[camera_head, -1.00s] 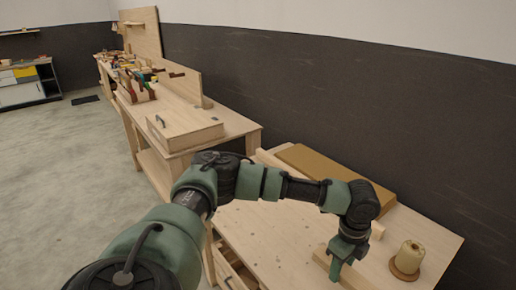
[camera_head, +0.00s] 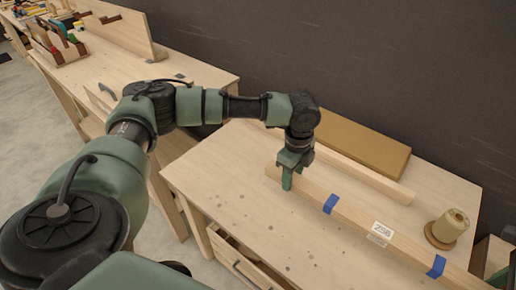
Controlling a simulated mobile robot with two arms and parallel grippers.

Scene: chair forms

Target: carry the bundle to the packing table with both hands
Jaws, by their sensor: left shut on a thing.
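The bundle (camera_head: 350,217) is a long pale wooden length with two blue bands and a white label reading 256. It runs slantwise over the light wooden table (camera_head: 250,208) toward the lower right corner. I cannot tell whether it rests on the top or hangs just above it. My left gripper (camera_head: 287,180) points down and is shut on the bundle near its left end. A green and dark part shows at the lower right corner by the bundle's far end. It looks like part of my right gripper (camera_head: 500,275), cut by the edge, its jaws unclear.
A brown flat board (camera_head: 350,145) and a pale wooden strip (camera_head: 365,178) lie at the table's back. A twine spool (camera_head: 448,226) stands on the right, close behind the bundle. Another workbench (camera_head: 180,75) stands at the upper left. The table's front left is clear.

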